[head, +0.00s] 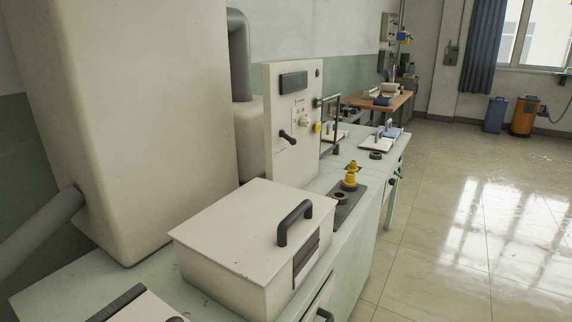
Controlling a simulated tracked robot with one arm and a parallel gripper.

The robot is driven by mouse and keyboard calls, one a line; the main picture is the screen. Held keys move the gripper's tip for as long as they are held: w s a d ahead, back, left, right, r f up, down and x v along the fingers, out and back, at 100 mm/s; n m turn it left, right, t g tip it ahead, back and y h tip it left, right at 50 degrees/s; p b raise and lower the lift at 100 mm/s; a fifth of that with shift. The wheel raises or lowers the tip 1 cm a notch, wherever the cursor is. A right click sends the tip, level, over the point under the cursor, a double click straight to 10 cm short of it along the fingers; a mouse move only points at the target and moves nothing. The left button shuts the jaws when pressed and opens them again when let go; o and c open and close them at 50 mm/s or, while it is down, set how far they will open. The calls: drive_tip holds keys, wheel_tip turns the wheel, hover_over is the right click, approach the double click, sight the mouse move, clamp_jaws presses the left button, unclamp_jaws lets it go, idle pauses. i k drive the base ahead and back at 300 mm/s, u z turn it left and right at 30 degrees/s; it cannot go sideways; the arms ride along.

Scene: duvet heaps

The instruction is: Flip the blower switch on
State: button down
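An upright cream control panel (276,165) stands on the pale green bench, near the middle of the view. It carries a dark display (293,83) at the top and a black lever (287,137) at mid height, slanting down to the right. A small yellow part (317,127) sits on its right edge. The labels are too small to read, so I cannot tell which control is the blower switch or its position. My gripper is not in view.
A cream lidded box with a black handle (294,222) stands on the bench in front of the panel. A tall cream cabinet (135,110) with grey pipes fills the left. Yellow fittings (350,179) stand right of the box. The tiled floor (455,240) at right is clear.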

sight(292, 141)
drive_tip(key=k, duration=0.4)
drive_tip(key=z, duration=0.35)
drive_tip(key=i, duration=1)
drive_tip(key=z, duration=0.4)
drive_tip(key=i, duration=1.1)
drive_tip(key=u, duration=0.4)
